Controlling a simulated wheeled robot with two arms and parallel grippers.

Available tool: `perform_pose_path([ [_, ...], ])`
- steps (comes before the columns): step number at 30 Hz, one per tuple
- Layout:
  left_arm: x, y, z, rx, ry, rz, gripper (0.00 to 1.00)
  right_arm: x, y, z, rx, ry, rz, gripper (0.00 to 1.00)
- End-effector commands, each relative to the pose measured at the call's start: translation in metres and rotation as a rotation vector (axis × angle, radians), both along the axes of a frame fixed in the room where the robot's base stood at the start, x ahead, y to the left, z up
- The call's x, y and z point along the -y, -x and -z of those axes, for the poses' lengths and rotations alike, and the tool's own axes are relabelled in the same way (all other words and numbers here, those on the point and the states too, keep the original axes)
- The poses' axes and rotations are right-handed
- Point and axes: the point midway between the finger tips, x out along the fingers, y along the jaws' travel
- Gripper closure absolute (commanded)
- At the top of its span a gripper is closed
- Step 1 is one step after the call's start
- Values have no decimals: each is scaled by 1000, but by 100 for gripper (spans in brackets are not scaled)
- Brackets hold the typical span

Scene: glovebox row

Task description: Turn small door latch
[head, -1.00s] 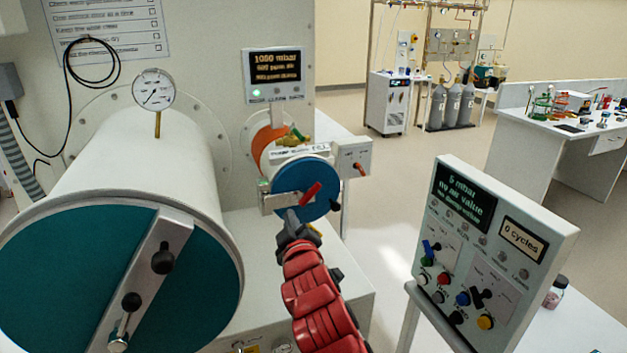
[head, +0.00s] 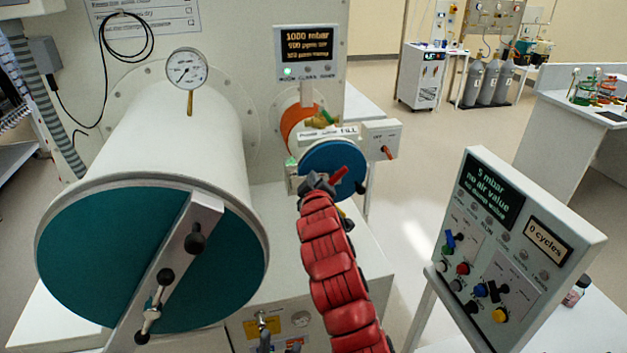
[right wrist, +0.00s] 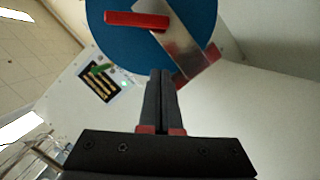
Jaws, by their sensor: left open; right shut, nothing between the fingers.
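In the right wrist view, the red handle (right wrist: 137,19) lies across the blue door (right wrist: 193,22), beside a metal bar (right wrist: 183,47). My right gripper (head: 316,181) is shut and empty. Its fingertips (right wrist: 161,72) are close to the bar; contact cannot be told. In the head view this gripper hides the bar and part of the handle.
The large chamber (head: 170,130) with its teal door (head: 105,240) and clamp bar stands at left. A control panel (head: 515,250) stands at right. A pressure display (head: 307,50) is above the small chamber, and a switch box (head: 382,138) is beside it.

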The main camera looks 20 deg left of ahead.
Motion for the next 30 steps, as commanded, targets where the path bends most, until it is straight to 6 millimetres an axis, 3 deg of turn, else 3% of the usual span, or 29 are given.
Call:
perform_pose_path([
  [2,0,0,-6,0,0,0,50,-4,-6,-2,-1,-2,-1,100],
  [9,0,0,-25,0,0,0,50,16,-18,22,0,1,-2,100],
  [30,0,0,-20,0,0,0,50,20,-21,32,19,26,-3,100],
])
